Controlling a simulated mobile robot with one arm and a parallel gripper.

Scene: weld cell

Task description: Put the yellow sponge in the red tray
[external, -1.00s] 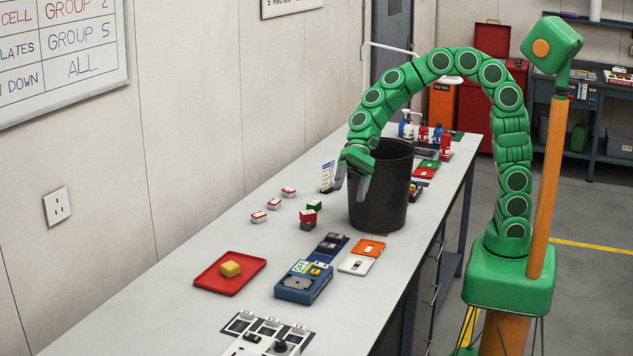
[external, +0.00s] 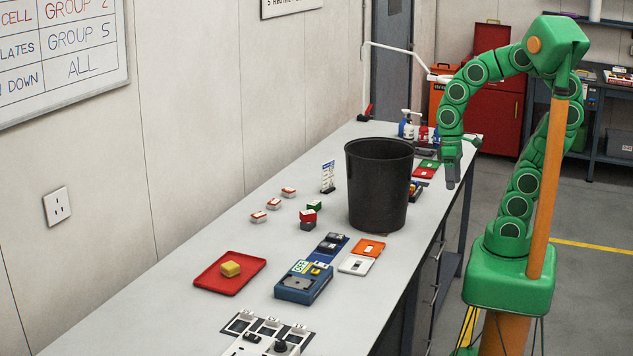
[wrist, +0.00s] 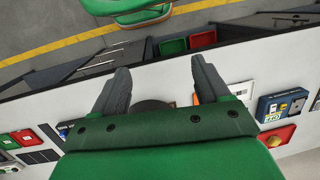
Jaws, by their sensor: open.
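The yellow sponge (external: 231,268) lies in the red tray (external: 213,283) on the bench, near the left in the external view. The tray also shows as a red patch (wrist: 286,132) at the right of the wrist view. My gripper (external: 453,178) is far from both, past the black bin near the bench's right edge. In the wrist view my gripper (wrist: 158,70) has its two fingers apart with nothing between their tips. It is open and empty.
A tall black bin (external: 378,190) stands on the bench between my gripper and the tray. A blue device (external: 303,283) sits right of the tray, with orange and white plates (external: 369,248) beyond. Small red and white blocks (external: 273,204) lie behind. Bare bench surrounds the tray's left side.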

